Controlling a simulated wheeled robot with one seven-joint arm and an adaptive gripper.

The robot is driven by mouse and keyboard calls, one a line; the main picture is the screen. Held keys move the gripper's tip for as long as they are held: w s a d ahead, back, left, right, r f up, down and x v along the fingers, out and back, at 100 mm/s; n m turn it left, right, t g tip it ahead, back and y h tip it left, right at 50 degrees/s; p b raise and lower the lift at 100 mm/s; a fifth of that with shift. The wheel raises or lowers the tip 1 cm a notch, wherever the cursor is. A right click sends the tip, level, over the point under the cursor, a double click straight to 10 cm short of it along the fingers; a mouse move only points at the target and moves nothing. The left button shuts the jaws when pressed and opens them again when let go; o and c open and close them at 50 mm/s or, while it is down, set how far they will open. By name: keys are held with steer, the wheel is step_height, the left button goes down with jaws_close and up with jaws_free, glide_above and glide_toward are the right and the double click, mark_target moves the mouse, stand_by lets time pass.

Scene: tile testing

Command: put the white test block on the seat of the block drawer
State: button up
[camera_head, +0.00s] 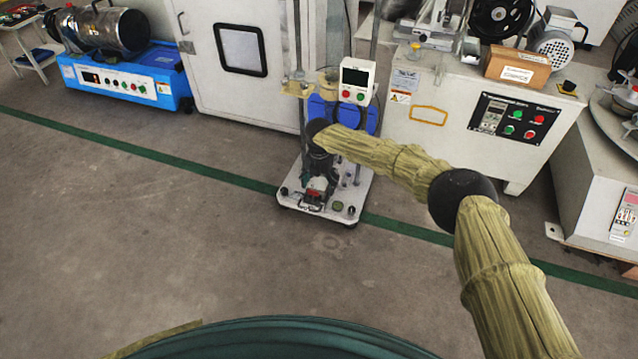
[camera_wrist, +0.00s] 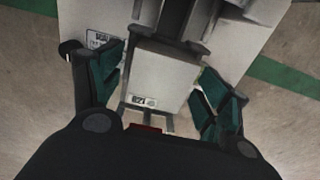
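My gripper (camera_wrist: 160,92) reaches down over a small test machine; its two teal-padded fingers are spread wide. Between them, in the wrist view, is a pale grey-white block (camera_wrist: 165,80) with a small number label; it looks like the white test block. I cannot tell whether either pad touches it. Narrow metal bars show at its near edge, beside a small red part. In the head view my gripper (camera_head: 318,168) hangs low over the machine's base and mostly hides the block. I cannot make out the drawer's seat clearly.
The machine's white base plate (camera_head: 348,199) stands on the floor, with a display box (camera_head: 357,81) on its column behind my gripper. A white cabinet (camera_head: 245,60) stands behind left and a larger machine (camera_head: 470,110) behind right. The floor in front is clear.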

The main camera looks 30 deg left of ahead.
steer(key=shift+r, duration=0.1)
step_height(320, 180, up, 12)
stand_by(0.8)
